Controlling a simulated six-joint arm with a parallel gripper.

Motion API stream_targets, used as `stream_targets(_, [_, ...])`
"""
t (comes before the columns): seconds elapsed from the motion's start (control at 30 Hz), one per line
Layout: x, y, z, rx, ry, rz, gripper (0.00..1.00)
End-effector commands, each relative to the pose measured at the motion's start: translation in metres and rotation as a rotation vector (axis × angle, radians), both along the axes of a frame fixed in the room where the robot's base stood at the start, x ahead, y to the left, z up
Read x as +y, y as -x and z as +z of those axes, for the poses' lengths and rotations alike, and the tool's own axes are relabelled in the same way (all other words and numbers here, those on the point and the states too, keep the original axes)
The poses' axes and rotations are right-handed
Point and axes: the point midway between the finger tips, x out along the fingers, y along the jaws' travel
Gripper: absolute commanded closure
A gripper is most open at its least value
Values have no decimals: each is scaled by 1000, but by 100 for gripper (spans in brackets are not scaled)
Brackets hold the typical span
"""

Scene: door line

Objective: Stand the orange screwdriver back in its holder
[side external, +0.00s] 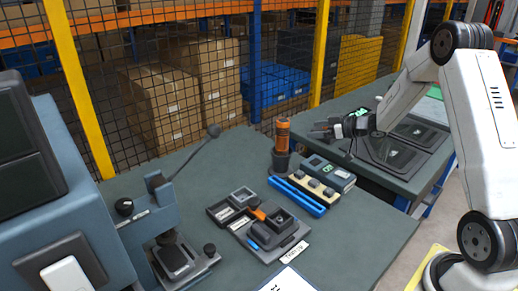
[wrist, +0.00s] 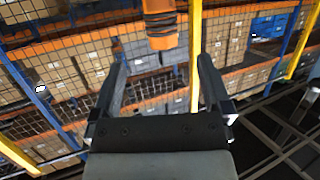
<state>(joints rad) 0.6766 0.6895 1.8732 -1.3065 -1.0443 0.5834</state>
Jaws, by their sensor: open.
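The orange screwdriver (side external: 283,138) stands upright with its lower end inside the dark round holder (side external: 282,164) on the bench; its shaft is hidden. My gripper (side external: 318,130) is level with the handle, just to its right in the side view, and apart from it. In the wrist view my gripper (wrist: 163,60) is open and empty, its two fingers spread wide. The orange handle of the screwdriver (wrist: 160,24) shows at the top of that view, beyond the fingertips and roughly centred between them.
A grey meter (side external: 328,173), a beige block with dark knobs (side external: 313,187) and blue bars (side external: 297,197) lie right of and in front of the holder. A grey fixture (side external: 268,235) sits nearer. A thin arm with a knob (side external: 213,131) rises at left. Mesh fencing stands behind.

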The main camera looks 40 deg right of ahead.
Motion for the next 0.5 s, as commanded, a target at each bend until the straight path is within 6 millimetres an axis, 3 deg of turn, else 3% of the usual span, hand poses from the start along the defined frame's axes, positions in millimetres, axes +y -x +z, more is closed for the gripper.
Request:
stream_targets(0.23, [14,-7,6,30,47,-74,1])
stream_targets(0.5, [53,0,11,178,147,-260,1])
